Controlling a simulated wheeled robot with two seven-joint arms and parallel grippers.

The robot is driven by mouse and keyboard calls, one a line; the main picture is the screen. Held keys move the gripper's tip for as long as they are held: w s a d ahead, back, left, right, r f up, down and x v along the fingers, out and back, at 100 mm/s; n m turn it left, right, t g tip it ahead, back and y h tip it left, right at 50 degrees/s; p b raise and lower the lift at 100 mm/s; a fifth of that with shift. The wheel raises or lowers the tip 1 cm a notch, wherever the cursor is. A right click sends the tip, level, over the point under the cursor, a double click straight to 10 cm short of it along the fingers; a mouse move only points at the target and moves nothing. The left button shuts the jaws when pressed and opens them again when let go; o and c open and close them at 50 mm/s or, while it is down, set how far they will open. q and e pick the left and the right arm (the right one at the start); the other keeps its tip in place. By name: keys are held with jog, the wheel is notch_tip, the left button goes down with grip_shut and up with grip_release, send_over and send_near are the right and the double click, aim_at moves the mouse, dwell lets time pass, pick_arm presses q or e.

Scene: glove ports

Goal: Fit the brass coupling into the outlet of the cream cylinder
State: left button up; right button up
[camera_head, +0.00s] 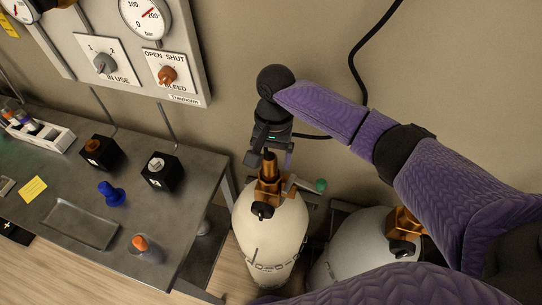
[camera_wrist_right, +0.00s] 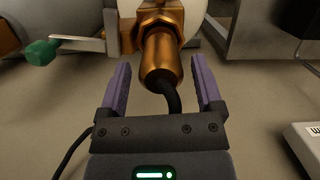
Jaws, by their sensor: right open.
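The cream cylinder (camera_head: 275,228) stands beside the bench in the head view, with a brass valve (camera_head: 267,190) on top. The brass coupling (camera_wrist_right: 161,58), a hex nut with a rounded sleeve, shows in the wrist view with a black hose at its near end. It lines up with the valve's outlet and appears to meet it; how deep it sits is hidden. It also shows in the head view (camera_head: 270,163). My right gripper (camera_wrist_right: 160,70) is open, its fingers on either side of the coupling with gaps. My left gripper is not in view.
A green-ended handle (camera_head: 320,185) sticks out beside the valve. A paler second cylinder (camera_head: 345,248) with a brass valve (camera_head: 402,227) stands to the right. The metal bench (camera_head: 190,215) is at left, below a gauge panel (camera_head: 140,50). The black hose (camera_head: 357,60) runs along the wall.

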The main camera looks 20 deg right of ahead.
notch_tip(320, 180, up, 11)
jog(key=w+d, duration=0.1)
jog(key=w, duration=0.1)
dwell(0.3)
